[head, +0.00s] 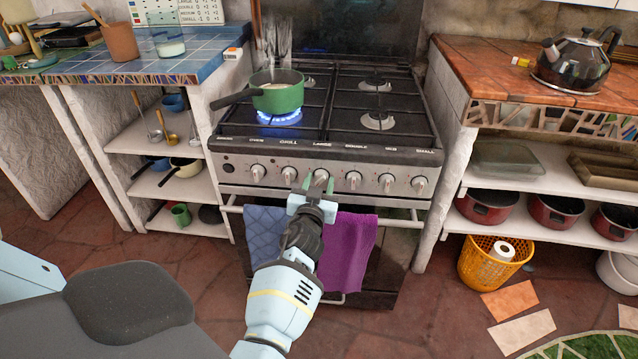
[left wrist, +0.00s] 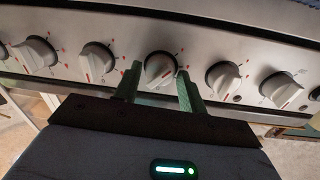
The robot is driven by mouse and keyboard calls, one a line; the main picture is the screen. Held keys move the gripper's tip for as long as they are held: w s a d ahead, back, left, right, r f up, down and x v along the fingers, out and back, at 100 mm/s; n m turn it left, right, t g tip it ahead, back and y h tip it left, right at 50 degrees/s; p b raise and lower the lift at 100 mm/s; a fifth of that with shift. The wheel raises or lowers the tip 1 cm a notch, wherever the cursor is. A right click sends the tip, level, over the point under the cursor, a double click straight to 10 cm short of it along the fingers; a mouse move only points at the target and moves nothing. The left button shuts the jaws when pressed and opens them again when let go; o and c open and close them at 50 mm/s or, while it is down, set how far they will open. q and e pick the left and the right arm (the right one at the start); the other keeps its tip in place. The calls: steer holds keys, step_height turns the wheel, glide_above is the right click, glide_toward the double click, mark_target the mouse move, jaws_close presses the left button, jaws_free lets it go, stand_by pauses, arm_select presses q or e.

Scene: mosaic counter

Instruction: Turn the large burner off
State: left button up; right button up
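The stove's control panel (head: 236,168) has a row of several silver knobs. My left gripper (head: 318,183) reaches the knob below the "LARGE" label. In the left wrist view, its two green fingers (left wrist: 158,84) stand apart on either side of that knob (left wrist: 159,68). The fingertips are close to the knob's edges, and I cannot tell if they touch. A blue flame (head: 279,118) burns on the front left burner, under a green pot (head: 277,92). The other burners show no flame. My right gripper is not in view.
A blue towel (head: 264,235) and a purple towel (head: 352,250) hang on the oven rail just below the panel. Neighbouring knobs (left wrist: 97,62) and (left wrist: 223,77) flank the fingers. The pot's handle (head: 236,97) points left. An orange basket (head: 490,262) stands on the floor at right.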

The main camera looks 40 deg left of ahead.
arm_select(q)
steer(key=c, duration=0.6)
